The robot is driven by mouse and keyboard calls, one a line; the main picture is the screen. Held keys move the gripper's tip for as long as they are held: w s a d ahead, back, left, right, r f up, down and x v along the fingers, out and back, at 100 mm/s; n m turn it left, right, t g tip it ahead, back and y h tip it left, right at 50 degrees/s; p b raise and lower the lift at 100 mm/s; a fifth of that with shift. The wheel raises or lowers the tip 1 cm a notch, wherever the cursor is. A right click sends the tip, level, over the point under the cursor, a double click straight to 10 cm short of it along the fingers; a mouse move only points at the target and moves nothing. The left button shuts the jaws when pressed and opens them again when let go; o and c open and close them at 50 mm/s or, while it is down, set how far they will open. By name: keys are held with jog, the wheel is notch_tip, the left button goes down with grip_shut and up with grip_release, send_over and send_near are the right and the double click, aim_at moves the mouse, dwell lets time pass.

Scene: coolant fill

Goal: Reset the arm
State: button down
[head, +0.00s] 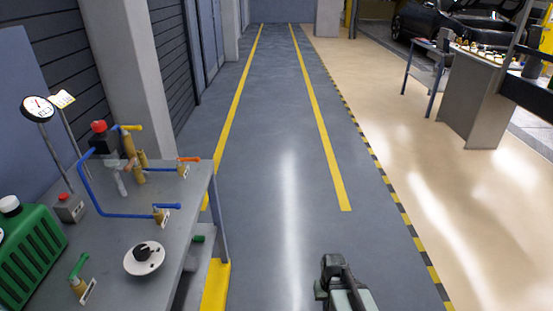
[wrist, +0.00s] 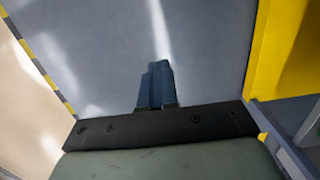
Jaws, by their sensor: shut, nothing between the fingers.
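My gripper (wrist: 156,84) shows in the wrist view with its two fingers together and nothing between them. It points down over the bare grey floor. In the head view my gripper (head: 336,268) is at the bottom, right of the centre, clear of the bench on the left. The grey bench (head: 190,218) carries a green canister (head: 32,250) with a white cap, a white round dial with a black knob (head: 143,258), a green-handled valve (head: 78,275), blue and orange-handled valves (head: 160,213), and a gauge (head: 38,108).
A yellow post or step (head: 215,285) stands at the bench's right end; a yellow surface (wrist: 270,50) shows right in the wrist view. Open grey floor (head: 285,150) with yellow lines lies ahead. A workbench (head: 478,95) and dark car (head: 430,25) are far right.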

jog(key=s+f+g, duration=0.3)
jog(key=s+f, duration=0.5)
jog(key=s, duration=0.5)
jog(key=s+f+g, duration=0.2)
jog(key=s+f, duration=0.6)
jog(key=s, duration=0.5)
jog(key=shift+g, duration=0.4)
jog(key=c, duration=1.9)
grip_release()
